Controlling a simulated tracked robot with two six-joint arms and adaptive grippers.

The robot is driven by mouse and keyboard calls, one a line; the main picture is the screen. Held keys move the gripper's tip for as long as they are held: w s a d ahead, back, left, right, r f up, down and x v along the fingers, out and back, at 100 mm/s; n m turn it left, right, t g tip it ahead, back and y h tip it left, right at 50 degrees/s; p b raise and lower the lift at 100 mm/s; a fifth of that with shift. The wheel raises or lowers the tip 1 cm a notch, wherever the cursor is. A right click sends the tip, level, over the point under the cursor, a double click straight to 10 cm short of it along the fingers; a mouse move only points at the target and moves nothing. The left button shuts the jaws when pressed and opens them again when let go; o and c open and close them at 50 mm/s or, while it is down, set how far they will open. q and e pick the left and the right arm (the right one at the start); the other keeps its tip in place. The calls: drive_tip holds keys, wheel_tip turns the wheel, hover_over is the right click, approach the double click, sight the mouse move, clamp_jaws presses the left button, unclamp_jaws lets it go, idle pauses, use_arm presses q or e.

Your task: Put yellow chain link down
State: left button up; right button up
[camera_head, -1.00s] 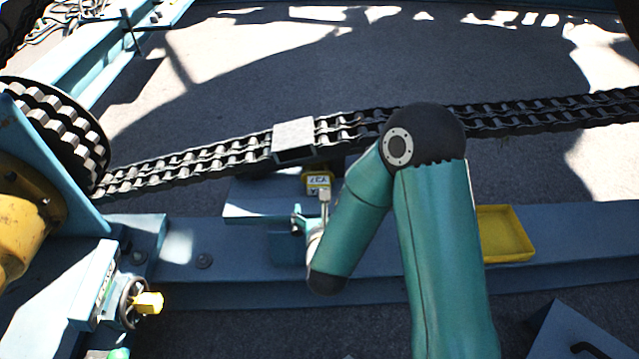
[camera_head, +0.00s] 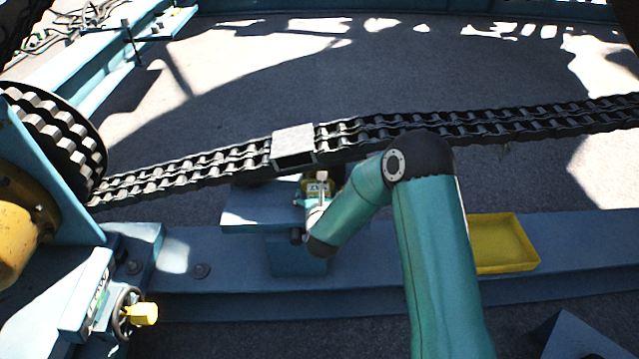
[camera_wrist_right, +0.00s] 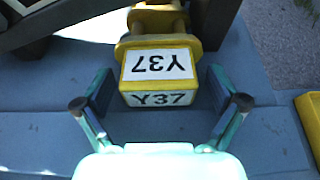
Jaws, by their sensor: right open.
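The yellow chain link (camera_wrist_right: 158,66) carries white labels reading Y37. In the right wrist view it stands on a blue surface, between and just beyond the two fingers of my right gripper (camera_wrist_right: 160,105). The fingers are spread, with a gap on each side of the link. In the head view the link (camera_head: 318,188) shows small below the grey block on the chain, and my right gripper (camera_head: 316,205) is in front of it, partly hidden by its own arm. My left gripper is not in view.
A double-row chain (camera_head: 210,168) runs from the sprocket (camera_head: 60,135) at left to the right edge, through a grey block (camera_head: 293,142). A yellow tray (camera_head: 503,243) sits on the blue beam (camera_head: 400,245). A handwheel (camera_head: 127,312) with a yellow knob stands at lower left.

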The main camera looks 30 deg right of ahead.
drive_tip(key=c, duration=1.4)
drive_tip(key=shift+w, duration=0.1)
drive_tip(key=c, duration=0.4)
drive_tip(key=shift+r, duration=0.25)
